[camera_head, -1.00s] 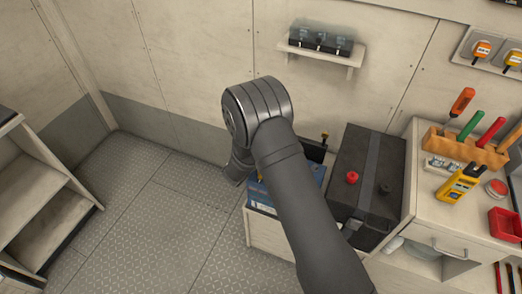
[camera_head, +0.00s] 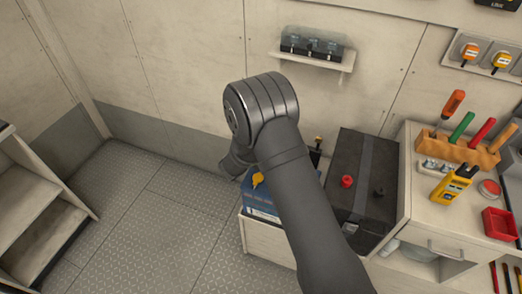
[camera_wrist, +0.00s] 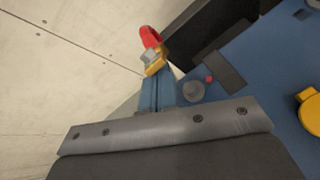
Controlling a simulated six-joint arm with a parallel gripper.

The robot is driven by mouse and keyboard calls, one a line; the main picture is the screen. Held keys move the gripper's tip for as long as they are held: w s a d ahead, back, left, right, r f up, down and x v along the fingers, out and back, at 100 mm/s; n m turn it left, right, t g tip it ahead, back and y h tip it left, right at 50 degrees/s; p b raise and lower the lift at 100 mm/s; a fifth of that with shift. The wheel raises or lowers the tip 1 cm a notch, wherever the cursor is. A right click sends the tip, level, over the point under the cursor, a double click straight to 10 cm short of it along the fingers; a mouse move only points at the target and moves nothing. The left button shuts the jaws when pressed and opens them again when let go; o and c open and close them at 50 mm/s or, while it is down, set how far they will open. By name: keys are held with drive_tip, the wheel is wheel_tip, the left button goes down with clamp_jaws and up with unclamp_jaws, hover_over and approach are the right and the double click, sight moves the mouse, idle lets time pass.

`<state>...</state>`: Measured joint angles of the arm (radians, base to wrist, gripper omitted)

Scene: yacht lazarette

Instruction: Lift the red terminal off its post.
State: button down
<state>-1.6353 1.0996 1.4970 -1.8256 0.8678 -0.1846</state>
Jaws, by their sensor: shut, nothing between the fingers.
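The red terminal (camera_wrist: 150,37) shows in the wrist view with a brass-coloured clamp (camera_wrist: 156,62) under its red part. It appears just past the tips of my gripper (camera_wrist: 157,80), whose fingers are together and look empty. I cannot tell whether they touch it. A round grey post (camera_wrist: 193,91) with a red dot beside it stands bare on the blue battery (camera_wrist: 250,75), right of the fingers. The terminal appears apart from this post. In the head view, my arm hides the terminal and fingertips; part of the blue battery (camera_head: 262,203) shows.
A yellow knob (camera_head: 258,180) sits on the blue battery. A black battery box (camera_head: 362,180) with a red cap (camera_head: 347,181) stands to the right. A counter with a tool rack (camera_head: 465,148) is farther right. The floor (camera_head: 150,230) at left is clear.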

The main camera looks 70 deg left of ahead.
drive_tip(key=shift+w+a+r+g+h, duration=0.25)
drive_tip(key=shift+r+g+h, duration=0.1)
drive_tip(key=shift+r, duration=0.15)
drive_tip(key=shift+w+a+r+g+h, duration=0.3)
drive_tip(key=shift+r+g+h, duration=0.1)
drive_tip(key=shift+r, duration=0.1)
drive_tip(key=shift+w+a+r+g+h, duration=0.25)
drive_tip(key=shift+r+g+h, duration=0.1)
drive_tip(key=shift+r, duration=0.15)
drive_tip(key=shift+w+a+r, duration=0.3)
drive_tip(key=shift+w+r, duration=0.05)
drive_tip(key=shift+r, duration=0.2)
drive_tip(key=r+v, duration=0.1)
drive_tip(key=v, duration=0.8)
drive_tip(key=shift+r, duration=0.25)
drive_tip(key=shift+w+a+f, duration=0.1)
drive_tip(key=shift+a, duration=0.05)
drive_tip(key=x, duration=0.6)
drive_tip(key=f+x, duration=0.1)
drive_tip(key=x, duration=0.2)
drive_tip(key=shift+f, duration=0.3)
drive_tip(key=shift+s+d, duration=0.2)
